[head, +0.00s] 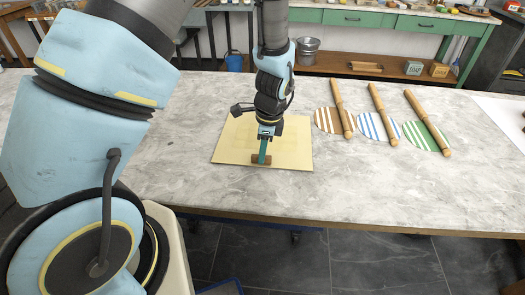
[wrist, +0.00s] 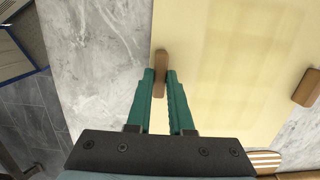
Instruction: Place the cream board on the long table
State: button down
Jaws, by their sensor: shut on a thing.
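The cream board (head: 292,152) is a flat, pale yellow sheet with brown wooden grips. It lies level over the grey marbled top of the long table (head: 370,200), and I see no clear gap beneath it. My gripper (head: 262,157) points down at the board's near edge, shut on the near wooden grip (head: 257,160). In the wrist view the board (wrist: 230,60) fills the right side. Both green fingers of my gripper (wrist: 160,78) flank one brown grip (wrist: 161,58). A second grip (wrist: 307,88) shows at the right. My arm hides part of the board in the head view.
To the board's right lie three wooden rollers (head: 376,113) on striped round pieces, brown, blue and green. A white sheet (head: 502,118) lies at the far right. The table's front middle and left are bare. A green bench (head: 385,20) stands behind, with a metal bucket (head: 308,50).

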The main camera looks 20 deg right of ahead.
jog(key=c, duration=0.8)
grip_release()
notch_tip(320, 180, up, 12)
jog(key=d+b, duration=0.1)
jog(key=b, duration=0.2)
jog(key=a+r+n, duration=0.1)
jog(key=a+n, duration=0.6)
jog(key=a, duration=0.2)
jog(key=w+a+r+n+h, duration=0.1)
jog(key=a+n, duration=0.7)
jog(key=a, duration=0.2)
jog(key=a+r+n, duration=0.1)
jog(key=a+n, duration=0.6)
jog(key=a, duration=0.3)
jog(key=shift+w+a+r+n+t, duration=0.15)
jog(key=shift+r+n+t, duration=0.25)
